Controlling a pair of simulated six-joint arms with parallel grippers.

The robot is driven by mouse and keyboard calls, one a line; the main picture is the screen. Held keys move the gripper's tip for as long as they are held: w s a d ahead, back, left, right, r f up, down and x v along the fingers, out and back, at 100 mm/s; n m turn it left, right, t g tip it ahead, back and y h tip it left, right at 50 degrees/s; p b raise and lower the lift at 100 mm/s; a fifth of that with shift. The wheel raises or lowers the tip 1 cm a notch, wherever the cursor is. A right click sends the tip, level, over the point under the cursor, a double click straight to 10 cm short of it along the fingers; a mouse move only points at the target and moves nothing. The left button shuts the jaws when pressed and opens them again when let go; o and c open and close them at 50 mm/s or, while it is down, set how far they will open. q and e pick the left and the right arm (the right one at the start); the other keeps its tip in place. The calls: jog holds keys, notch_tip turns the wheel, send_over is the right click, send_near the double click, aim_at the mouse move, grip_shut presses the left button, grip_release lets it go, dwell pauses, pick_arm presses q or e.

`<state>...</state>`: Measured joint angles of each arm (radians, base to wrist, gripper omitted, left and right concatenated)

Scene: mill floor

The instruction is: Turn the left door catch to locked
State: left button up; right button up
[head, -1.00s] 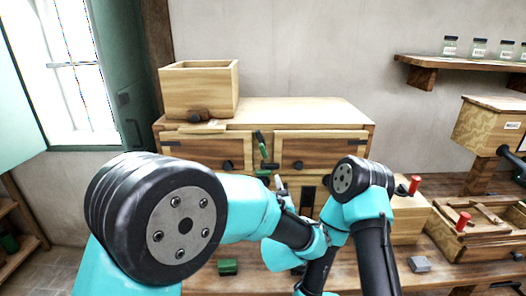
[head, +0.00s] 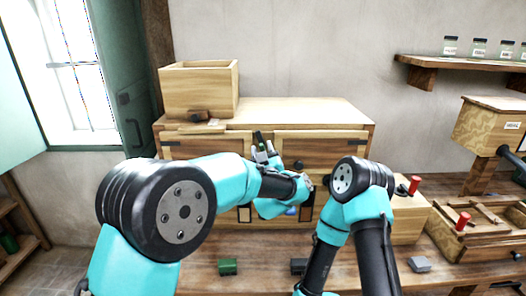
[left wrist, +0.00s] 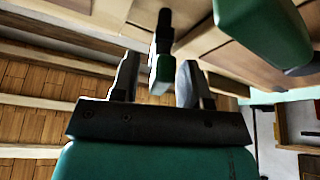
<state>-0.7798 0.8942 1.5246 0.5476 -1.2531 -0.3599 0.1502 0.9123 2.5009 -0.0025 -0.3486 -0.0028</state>
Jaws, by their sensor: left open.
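The cabinet's left door (head: 200,146) is closed, its lower part hidden behind my left arm. A dark catch (head: 259,136) stands between the two doors, its lower part hidden by my left gripper (head: 264,153). In the left wrist view, my left gripper (left wrist: 156,84) is open, one finger on each side of a dark lever with a green end (left wrist: 160,68). I cannot tell whether the fingers touch it. A larger green piece (left wrist: 262,30) shows close up at the top right of that view. My right gripper is not in view.
The right door (head: 318,148) is closed. An open wooden box (head: 200,92) stands on the cabinet. A green block (head: 228,266), a dark block and a grey block (head: 420,265) lie on the bench. My right arm stands in front of the cabinet's right side.

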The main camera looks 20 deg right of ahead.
pick_arm(q)
grip_shut()
dwell(0.3)
jog(key=shift+n, duration=0.7)
jog(key=n+y, duration=0.2)
jog(key=n, duration=0.1)
jog(key=shift+n+g, duration=0.3)
jog(key=shift+n, duration=0.1)
jog(key=n+g+y, duration=0.1)
jog(key=n+y, duration=0.1)
jog(key=n, duration=0.2)
jog(key=n+g, duration=0.1)
jog(key=n, duration=0.2)
jog(key=n+g+y, duration=0.1)
jog(key=n, duration=0.3)
jog(key=shift+a+f+g, duration=0.1)
jog(key=shift+f+g, duration=0.05)
jog(key=shift+g, duration=0.15)
jog(key=shift+n, duration=0.3)
